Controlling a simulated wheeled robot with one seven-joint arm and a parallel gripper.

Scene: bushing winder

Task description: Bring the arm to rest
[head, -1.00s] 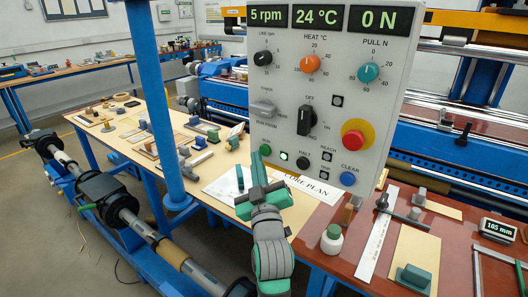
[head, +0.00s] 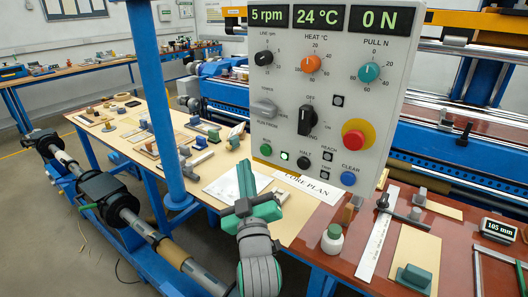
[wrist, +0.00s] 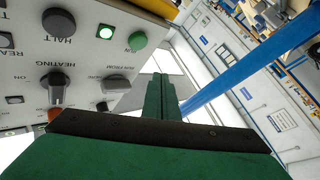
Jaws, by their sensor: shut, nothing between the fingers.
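My gripper (head: 246,178) is shut and empty. In the head view its green fingers point up and away, over the white core plan sheet (head: 228,184) on the table, below and left of the control panel (head: 330,95). In the wrist view the shut fingers (wrist: 160,95) stand upright in the middle, beside the panel face (wrist: 85,50). The panel's green button (head: 266,149) is just above and right of the fingertips; a gap shows between them. A small indicator next to it is lit green. The displays read 5 rpm, 24 °C and 0 N.
A blue post (head: 153,90) rises left of my gripper. Several small parts lie on the table behind.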

